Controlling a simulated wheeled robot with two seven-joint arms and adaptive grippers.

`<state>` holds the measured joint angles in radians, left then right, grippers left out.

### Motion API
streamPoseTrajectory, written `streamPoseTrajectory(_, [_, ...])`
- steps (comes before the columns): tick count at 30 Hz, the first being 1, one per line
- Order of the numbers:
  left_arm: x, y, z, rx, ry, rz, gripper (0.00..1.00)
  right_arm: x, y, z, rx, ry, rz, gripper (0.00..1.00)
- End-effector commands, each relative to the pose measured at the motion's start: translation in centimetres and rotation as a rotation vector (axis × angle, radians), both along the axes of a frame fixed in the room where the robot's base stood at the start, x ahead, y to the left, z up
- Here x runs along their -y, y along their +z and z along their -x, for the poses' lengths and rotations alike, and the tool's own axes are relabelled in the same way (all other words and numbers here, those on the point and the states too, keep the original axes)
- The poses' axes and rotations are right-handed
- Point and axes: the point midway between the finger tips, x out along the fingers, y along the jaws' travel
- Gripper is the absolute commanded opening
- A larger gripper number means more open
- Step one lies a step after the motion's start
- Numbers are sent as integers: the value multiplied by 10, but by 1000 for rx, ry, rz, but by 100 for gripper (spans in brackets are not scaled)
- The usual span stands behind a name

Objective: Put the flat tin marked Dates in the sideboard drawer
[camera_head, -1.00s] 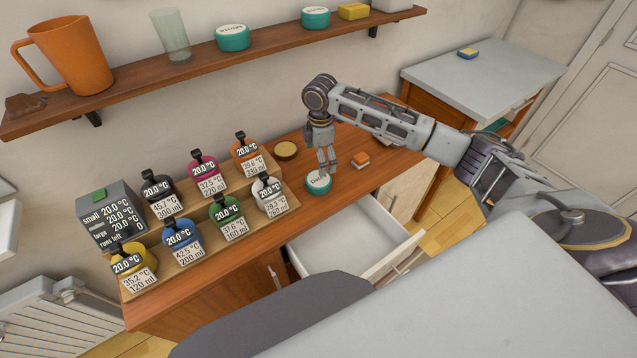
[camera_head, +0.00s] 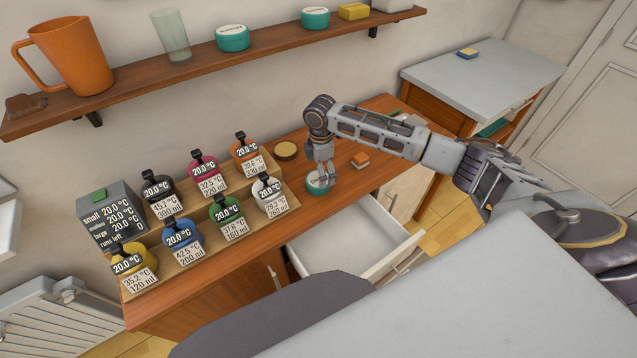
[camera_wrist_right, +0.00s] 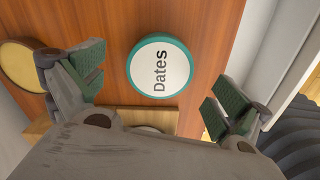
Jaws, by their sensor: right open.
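The flat tin marked Dates (camera_head: 317,187) is round and teal with a white lid. It lies on the wooden sideboard top, behind the open drawer. In the right wrist view the tin (camera_wrist_right: 160,65) shows its label clearly, ahead of and between the fingers. My right gripper (camera_head: 324,180) points down just over the tin; its jaws (camera_wrist_right: 155,90) are open and hold nothing. In the head view the fingers partly cover the tin. The sideboard drawer (camera_head: 345,238) is pulled out, and the part of its inside that shows looks empty. My left gripper is not in view.
A stepped wooden stand (camera_head: 205,238) with several labelled bottles is left of the tin. The shelf (camera_head: 190,75) above holds an orange mug, a glass and two teal tins.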

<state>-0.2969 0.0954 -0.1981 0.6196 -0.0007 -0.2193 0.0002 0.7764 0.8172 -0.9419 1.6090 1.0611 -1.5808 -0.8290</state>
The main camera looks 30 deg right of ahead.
Motion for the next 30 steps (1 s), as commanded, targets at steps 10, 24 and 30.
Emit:
streamPoseTrajectory(10, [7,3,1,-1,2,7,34,0,-36,2,0,0,1,100])
streamPoseTrajectory(24, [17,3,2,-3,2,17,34,0,-41,2,1,1,1,100])
streamPoseTrajectory(30, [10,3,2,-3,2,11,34,0,-41,2,1,1,1,87])
